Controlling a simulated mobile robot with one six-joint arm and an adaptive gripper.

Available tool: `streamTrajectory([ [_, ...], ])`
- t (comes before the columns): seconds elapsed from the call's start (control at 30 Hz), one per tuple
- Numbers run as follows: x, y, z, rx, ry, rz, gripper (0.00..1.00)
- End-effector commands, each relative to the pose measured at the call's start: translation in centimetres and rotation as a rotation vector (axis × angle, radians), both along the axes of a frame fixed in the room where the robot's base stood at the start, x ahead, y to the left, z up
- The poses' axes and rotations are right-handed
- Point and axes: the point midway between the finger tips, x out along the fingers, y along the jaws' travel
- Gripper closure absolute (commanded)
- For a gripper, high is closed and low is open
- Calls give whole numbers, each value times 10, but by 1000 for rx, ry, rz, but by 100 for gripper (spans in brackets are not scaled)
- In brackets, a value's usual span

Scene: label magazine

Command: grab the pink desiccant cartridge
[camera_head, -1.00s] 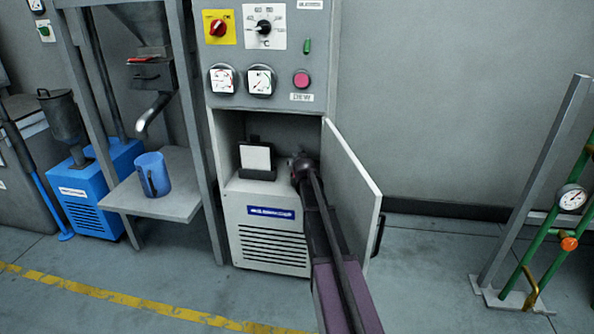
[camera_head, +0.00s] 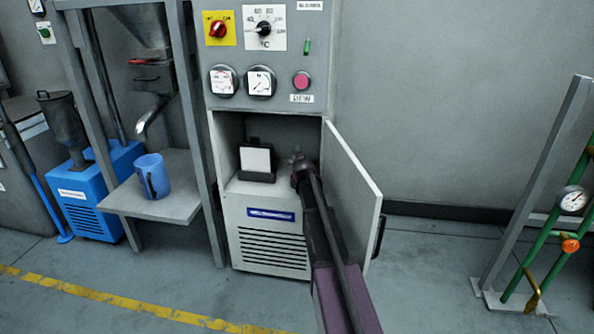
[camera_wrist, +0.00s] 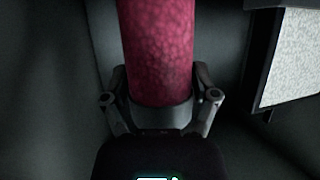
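The pink desiccant cartridge (camera_wrist: 157,45) shows in the wrist view as a mottled dark-pink cylinder, its rounded near end close to my palm and its far end cut off by the top of the frame. My gripper (camera_wrist: 160,78) has a finger on each side of it, and both fingers appear to press against its sides. In the head view my gripper (camera_head: 298,162) is inside the open cabinet bay, at its right side. There the cartridge cannot be made out, hidden by my gripper and arm.
A white panel in a dark holder (camera_head: 256,160) stands left of my gripper, also at right in the wrist view (camera_wrist: 288,58). The open cabinet door (camera_head: 352,185) is close to my arm's right. A blue jug (camera_head: 153,175) stands on a shelf (camera_head: 190,208) at left.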

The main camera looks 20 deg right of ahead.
Motion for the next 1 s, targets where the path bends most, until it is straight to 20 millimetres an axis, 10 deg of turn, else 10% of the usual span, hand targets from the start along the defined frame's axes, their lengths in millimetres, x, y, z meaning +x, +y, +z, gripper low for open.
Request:
streamTrajectory([
  [0.1, 0, 0, 0, 0, 1, 0, 85],
  [1.0, 0, 1, 39, 0, 0, 1, 85],
])
